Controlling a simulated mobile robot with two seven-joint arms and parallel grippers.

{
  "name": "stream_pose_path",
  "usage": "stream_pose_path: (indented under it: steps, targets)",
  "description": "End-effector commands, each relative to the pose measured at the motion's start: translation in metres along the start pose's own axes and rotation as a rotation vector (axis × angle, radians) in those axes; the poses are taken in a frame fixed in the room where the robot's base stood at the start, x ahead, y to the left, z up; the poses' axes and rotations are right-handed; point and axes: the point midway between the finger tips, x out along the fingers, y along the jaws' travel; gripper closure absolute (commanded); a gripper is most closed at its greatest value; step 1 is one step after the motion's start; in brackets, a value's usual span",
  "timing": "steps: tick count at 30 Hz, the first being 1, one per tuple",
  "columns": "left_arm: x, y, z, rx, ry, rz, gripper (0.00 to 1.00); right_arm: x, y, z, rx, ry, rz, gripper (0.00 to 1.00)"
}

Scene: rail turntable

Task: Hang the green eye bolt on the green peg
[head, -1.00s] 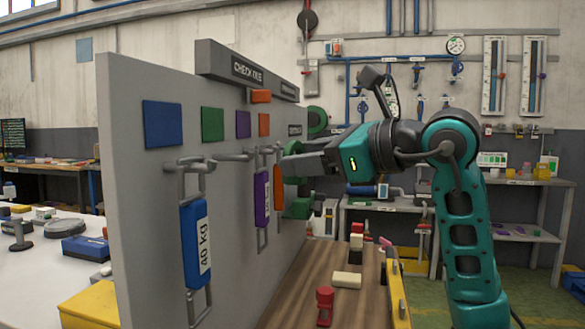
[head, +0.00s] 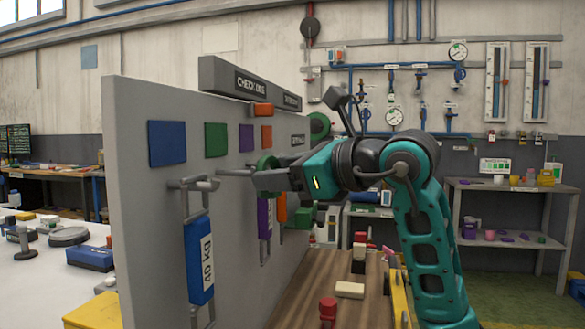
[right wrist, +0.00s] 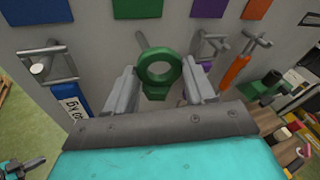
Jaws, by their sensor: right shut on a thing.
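The green eye bolt (head: 268,163) is a thick green ring with a short shank. My right gripper (head: 262,180) is shut on it. In the right wrist view the ring (right wrist: 158,68) faces the camera between the two fingers, close to the grey board. The green peg (head: 232,172) sticks out of the board below the green square (head: 214,139). In the head view its outer end meets the outline of the gripper and ring; I cannot tell whether the ring is around it. A small teal and dark part at the right wrist view's lower left looks like my left gripper (right wrist: 35,162).
The blue 40 kg tag (head: 199,262) hangs on the nearer peg. The purple tag (head: 265,218) and orange tag (head: 281,207) hang beyond the gripper. A wooden bench (head: 316,284) with blocks and a red piece (head: 328,311) lies below.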

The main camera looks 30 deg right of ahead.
Motion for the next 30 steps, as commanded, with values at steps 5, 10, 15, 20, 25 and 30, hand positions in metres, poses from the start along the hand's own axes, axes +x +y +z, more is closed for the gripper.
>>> stream_pose_path:
  steps: [5,10,15,20,25,30]
  targets:
    - [-0.001,-0.002,0.000,0.002,-0.002,-0.004,1.00,0.010,0.004,0.003,0.000,-0.001,0.001,0.86]
    - [-0.002,-0.003,0.001,0.004,-0.003,-0.007,1.00,0.020,0.007,0.005,0.000,-0.002,0.001,0.86]
    - [-0.003,-0.005,-0.001,0.010,-0.002,-0.010,1.00,0.029,0.010,0.007,0.000,-0.002,0.001,0.86]
    - [-0.004,-0.006,-0.002,0.013,-0.002,-0.012,1.00,0.038,0.014,0.009,0.000,-0.001,0.001,0.86]
    - [-0.003,-0.007,0.002,0.012,-0.006,-0.013,1.00,0.045,0.017,0.006,-0.002,0.000,0.001,0.86]
    - [-0.003,-0.006,0.005,0.011,-0.011,-0.012,1.00,0.049,0.019,0.004,-0.002,-0.001,-0.001,0.86]
